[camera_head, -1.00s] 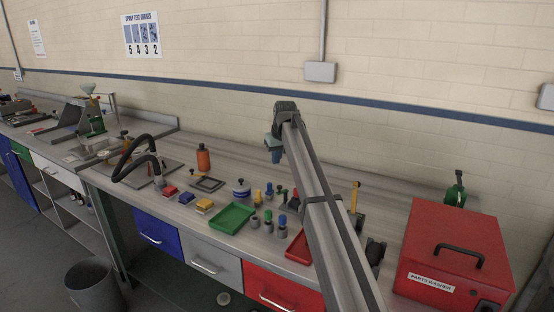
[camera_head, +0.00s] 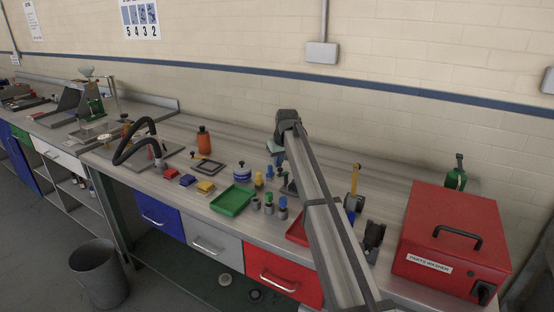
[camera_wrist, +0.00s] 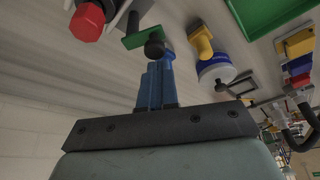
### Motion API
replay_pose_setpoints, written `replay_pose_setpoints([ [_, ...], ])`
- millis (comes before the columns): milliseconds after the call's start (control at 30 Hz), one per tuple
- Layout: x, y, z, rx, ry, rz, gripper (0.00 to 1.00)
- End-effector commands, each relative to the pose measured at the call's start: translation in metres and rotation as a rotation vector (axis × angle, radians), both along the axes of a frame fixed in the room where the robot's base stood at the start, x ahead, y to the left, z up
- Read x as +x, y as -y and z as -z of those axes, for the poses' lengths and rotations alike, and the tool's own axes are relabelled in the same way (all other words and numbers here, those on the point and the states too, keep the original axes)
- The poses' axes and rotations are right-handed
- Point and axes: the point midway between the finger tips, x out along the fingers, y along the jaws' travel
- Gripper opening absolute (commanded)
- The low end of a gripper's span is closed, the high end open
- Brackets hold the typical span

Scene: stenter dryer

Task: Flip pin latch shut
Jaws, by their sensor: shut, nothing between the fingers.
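My gripper (camera_wrist: 157,85) shows its blue fingers close together in the wrist view, with nothing between them. In the head view my gripper (camera_head: 279,160) hangs over the small fittings on the bench, partly hidden by my arm. A dark ball knob (camera_wrist: 154,48) appears right at the fingertips; I cannot tell whether they touch. A green bar (camera_wrist: 142,37) lies just behind the knob. A red knob (camera_wrist: 87,22) on a dark and pale body is to the left. I cannot tell for sure which of these parts is the pin latch.
A yellow-handled part (camera_wrist: 200,42) and a blue-and-white pot (camera_wrist: 215,68) stand close to the right of the fingers. A green tray (camera_head: 233,200) lies nearby. A red parts washer box (camera_head: 453,240) stands at the right.

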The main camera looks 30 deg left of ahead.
Motion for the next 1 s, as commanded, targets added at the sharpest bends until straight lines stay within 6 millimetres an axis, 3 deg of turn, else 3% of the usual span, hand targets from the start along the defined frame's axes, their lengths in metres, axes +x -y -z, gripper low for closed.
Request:
replay_pose_setpoints([
  [1000, -0.0045, 0.0033, -0.0002, 0.000, -0.001, -0.177, 0.00],
])
